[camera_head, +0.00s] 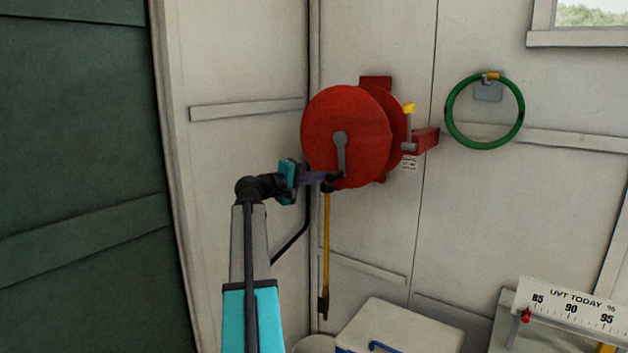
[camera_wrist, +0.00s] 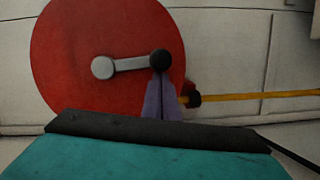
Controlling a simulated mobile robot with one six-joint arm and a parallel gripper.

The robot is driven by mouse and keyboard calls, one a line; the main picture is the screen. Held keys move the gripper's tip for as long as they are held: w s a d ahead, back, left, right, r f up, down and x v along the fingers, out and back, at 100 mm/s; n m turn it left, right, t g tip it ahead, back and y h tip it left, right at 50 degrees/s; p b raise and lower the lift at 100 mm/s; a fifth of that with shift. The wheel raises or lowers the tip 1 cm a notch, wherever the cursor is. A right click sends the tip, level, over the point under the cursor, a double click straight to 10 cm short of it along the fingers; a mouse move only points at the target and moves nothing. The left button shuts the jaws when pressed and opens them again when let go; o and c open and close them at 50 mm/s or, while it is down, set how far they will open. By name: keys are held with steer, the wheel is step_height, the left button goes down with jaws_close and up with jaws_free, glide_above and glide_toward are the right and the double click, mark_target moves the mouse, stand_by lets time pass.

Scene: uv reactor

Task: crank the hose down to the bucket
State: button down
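A red hose reel (camera_head: 345,120) is mounted on the wall, with a grey crank arm (camera_head: 341,155) pointing down from its hub. My gripper (camera_head: 322,178) is at the black crank knob (camera_wrist: 161,60) at the arm's end. In the wrist view its purple fingers (camera_wrist: 160,88) meet at the knob and appear shut on it; the knob covers the tips. A yellow hose (camera_head: 326,240) hangs straight down from the reel, with a dark nozzle (camera_head: 323,308) at its end. The bucket (camera_head: 314,346) shows only as a pale rim at the bottom edge, below the nozzle, which looks apart from it.
A yellow-topped lever (camera_head: 409,112) is on the reel's red bracket at right. A green hoop (camera_head: 485,147) hangs on the wall. A white cooler box (camera_head: 400,328) stands right of the bucket. A UVT gauge (camera_head: 570,308) is lower right. A dark green panel (camera_head: 80,180) fills the left.

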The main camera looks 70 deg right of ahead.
steer(key=shift+s+d, duration=0.1)
steer(key=shift+s, duration=0.1)
steer(key=shift+w, duration=0.15)
steer(key=w+a+b, duration=0.4)
steer(key=w+a, duration=0.3)
steer(key=w, duration=0.2)
steer(key=shift+r, duration=0.3)
stand_by(0.4)
steer(key=shift+a, duration=0.1)
